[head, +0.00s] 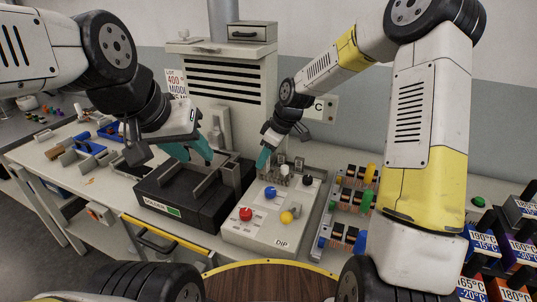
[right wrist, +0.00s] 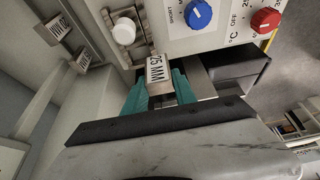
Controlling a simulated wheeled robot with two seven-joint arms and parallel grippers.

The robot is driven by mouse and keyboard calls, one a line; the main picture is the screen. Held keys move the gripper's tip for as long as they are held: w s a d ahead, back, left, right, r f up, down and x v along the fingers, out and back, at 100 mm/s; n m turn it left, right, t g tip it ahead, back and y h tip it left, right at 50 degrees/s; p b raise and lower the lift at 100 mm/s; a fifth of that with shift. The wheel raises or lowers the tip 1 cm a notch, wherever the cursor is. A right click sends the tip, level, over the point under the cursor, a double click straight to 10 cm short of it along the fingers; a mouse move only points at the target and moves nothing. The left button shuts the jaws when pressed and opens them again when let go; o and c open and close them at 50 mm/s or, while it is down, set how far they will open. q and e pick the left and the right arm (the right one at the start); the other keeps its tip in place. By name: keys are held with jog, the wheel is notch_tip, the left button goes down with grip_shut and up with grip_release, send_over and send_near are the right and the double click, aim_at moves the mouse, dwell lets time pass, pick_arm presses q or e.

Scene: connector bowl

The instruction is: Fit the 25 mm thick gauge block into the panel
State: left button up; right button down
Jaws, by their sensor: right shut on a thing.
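The gauge block (right wrist: 158,70) with a "25 MM" label is between the teal fingers of my right gripper (right wrist: 158,92) in the right wrist view. In the head view the right gripper (head: 264,158) is at the back left of the panel (head: 262,226), and the block cannot be made out there. The panel also shows at the top of the right wrist view (right wrist: 165,42). Whether the block touches the panel is unclear. My left gripper (head: 189,150) is open, with teal fingers apart, above the black box (head: 185,207).
The panel carries a red knob (head: 246,213), a blue knob (head: 270,192) and a yellow knob (head: 287,217). Connector boards (head: 347,205) stand to its right. Small labelled blocks (right wrist: 60,27) show at the wrist view's left. Blue trays (head: 90,148) lie on the left bench.

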jog(key=w, duration=0.1)
jog(key=w+d, duration=0.1)
jog(key=w, duration=0.1)
jog(key=shift+d+f, duration=0.15)
jog(key=shift+s+f, duration=0.1)
jog(key=shift+f, duration=1.65)
jog(key=shift+f, duration=0.1)
jog(key=c, duration=1)
grip_release()
jog(key=v, duration=1.2)
jog(key=s+d+r+m+t, duration=0.1)
jog(key=s+d+r+m, duration=0.2)
jog(key=s, duration=0.6)
jog(key=s+d+r+m+t+h, duration=0.1)
jog(key=s+d+r+m+t, duration=0.1)
jog(key=s+r+m, duration=0.3)
jog(key=s+d+r+m+t, duration=0.1)
jog(key=s+d+r+m, duration=0.3)
jog(key=s, duration=0.9)
jog(key=shift+s+d+r+m+t+h, duration=0.2)
jog(key=shift+s+d+m+t+h, duration=0.1)
jog(key=shift+s+d+m+h, duration=0.15)
